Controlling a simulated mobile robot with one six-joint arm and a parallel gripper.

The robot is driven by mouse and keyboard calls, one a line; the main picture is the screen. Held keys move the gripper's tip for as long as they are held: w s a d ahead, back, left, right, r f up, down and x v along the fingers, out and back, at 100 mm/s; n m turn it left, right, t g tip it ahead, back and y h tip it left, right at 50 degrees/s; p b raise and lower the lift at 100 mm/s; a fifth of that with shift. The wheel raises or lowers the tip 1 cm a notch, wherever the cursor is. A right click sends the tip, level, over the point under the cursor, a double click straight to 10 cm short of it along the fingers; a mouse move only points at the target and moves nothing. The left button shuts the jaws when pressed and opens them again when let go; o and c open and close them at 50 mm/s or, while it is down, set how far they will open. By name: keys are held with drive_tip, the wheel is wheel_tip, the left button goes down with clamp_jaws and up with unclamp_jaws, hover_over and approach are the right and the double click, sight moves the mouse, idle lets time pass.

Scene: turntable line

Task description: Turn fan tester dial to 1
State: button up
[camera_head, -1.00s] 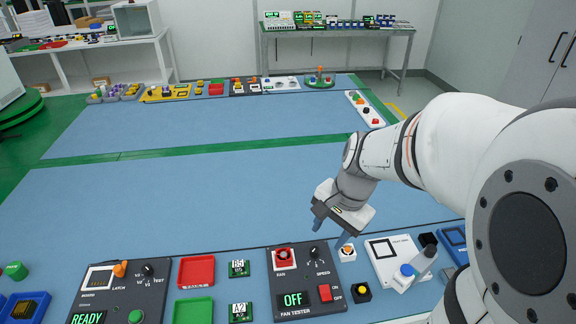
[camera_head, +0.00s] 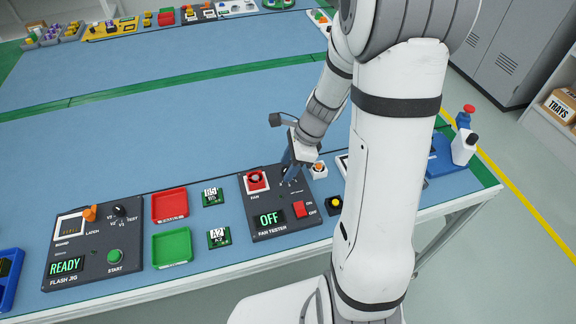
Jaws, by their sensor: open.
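The fan tester (camera_head: 271,235) is a dark panel at the front of the blue table. It has a red fan (camera_head: 257,181), a display (camera_head: 270,218) reading OFF and a red ON/OFF switch (camera_head: 299,209). Its speed dial, at the panel's upper right, is mostly hidden by my gripper (camera_head: 288,178). My gripper points down over that dial with its fingers apart. I cannot tell whether the fingers touch the dial or which number it points to.
The flash jig (camera_head: 95,245), reading READY, lies to the left. A red tray (camera_head: 170,205), a green tray (camera_head: 172,247) and two small green boards (camera_head: 212,196) lie between. A white-based button (camera_head: 319,170) and a yellow-black button (camera_head: 336,203) are close right.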

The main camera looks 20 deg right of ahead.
drive_tip(key=shift+a+f, duration=0.1)
drive_tip(key=shift+f, duration=0.15)
drive_tip(key=shift+c, duration=0.2)
clamp_jaws()
